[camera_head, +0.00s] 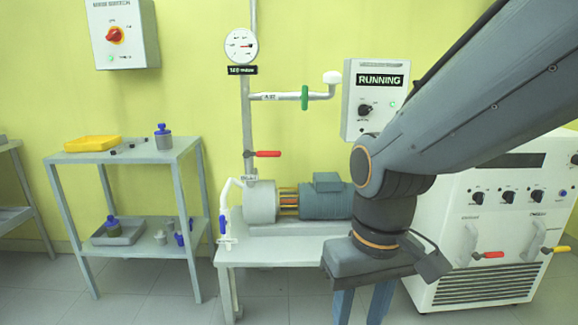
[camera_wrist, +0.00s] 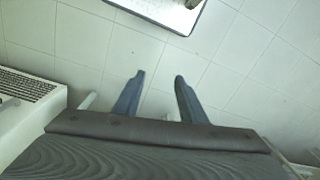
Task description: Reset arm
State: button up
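My arm reaches in from the upper right in the head view, and its wrist hangs in front of the pump table. My gripper (camera_head: 362,305) points down, with the tips of its two blue-grey fingers cut off by the lower edge. In the wrist view the two fingers of my gripper (camera_wrist: 159,78) stand apart with a clear gap and bare floor tiles behind them. Nothing is held between them.
A white table (camera_head: 270,250) with a pump and motor (camera_head: 325,200) stands behind my wrist. A white cabinet (camera_head: 480,235) with knobs and valve handles stands at right. A shelf cart (camera_head: 130,155) is at left. Tiled floor (camera_head: 160,305) is free in front.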

jog(key=d+r+m+p, duration=0.2)
jog(key=d+r+p, duration=0.6)
jog(key=p, duration=0.9)
jog(key=shift+s+d+r+m+h, duration=0.15)
jog(key=shift+d+r+m+h, duration=0.2)
jog(key=shift+r, duration=0.65)
